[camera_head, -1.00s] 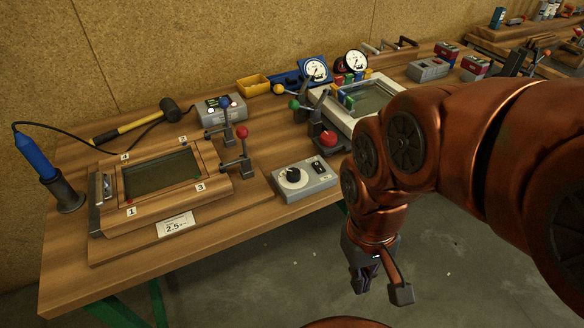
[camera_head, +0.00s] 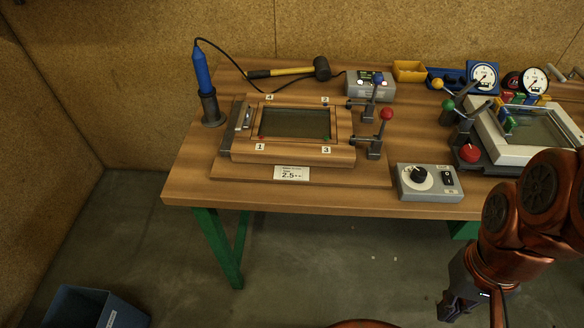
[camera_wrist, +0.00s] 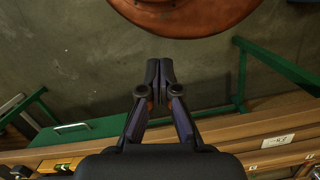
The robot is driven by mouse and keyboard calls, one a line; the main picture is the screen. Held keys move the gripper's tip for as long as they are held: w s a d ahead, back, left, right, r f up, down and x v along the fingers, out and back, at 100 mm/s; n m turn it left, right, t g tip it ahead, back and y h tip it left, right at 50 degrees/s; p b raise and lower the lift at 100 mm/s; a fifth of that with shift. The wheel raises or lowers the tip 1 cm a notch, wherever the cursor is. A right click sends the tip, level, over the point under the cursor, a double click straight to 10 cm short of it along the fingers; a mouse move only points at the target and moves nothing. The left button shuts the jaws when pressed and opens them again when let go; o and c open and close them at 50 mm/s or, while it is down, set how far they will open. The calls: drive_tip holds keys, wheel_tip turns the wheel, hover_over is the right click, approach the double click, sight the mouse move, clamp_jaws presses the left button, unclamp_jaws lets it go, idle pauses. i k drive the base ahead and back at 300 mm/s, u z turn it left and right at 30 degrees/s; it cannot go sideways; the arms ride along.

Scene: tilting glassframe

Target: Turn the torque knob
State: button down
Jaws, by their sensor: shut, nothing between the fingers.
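The torque knob (camera_head: 419,175) is a black knob on a pale round dial. It sits on the left of a grey control box (camera_head: 430,193) near the bench's front edge, with a black switch to its right. My gripper (camera_head: 462,302) hangs low at the right of the head view, in front of the bench and below the box, apart from the knob. In the wrist view my gripper (camera_wrist: 159,82) has its two dark fingers together, with nothing between them. The knob is not visible in the wrist view.
A white frame fixture (camera_head: 500,150) with levers is to the right. Floor before the bench is clear; a blue bin (camera_head: 75,308) stands lower left.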

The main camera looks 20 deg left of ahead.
sight(419, 175)
drive_tip(key=u, duration=0.6)
drive_tip(key=k, duration=0.75)
drive_tip(key=u, duration=0.7)
drive_tip(key=k, duration=0.45)
drive_tip(key=u, duration=1.05)
drive_tip(key=i, duration=0.95)
drive_tip(key=z, duration=1)
drive_tip(key=i, duration=0.8)
drive_tip(key=z, duration=0.9)
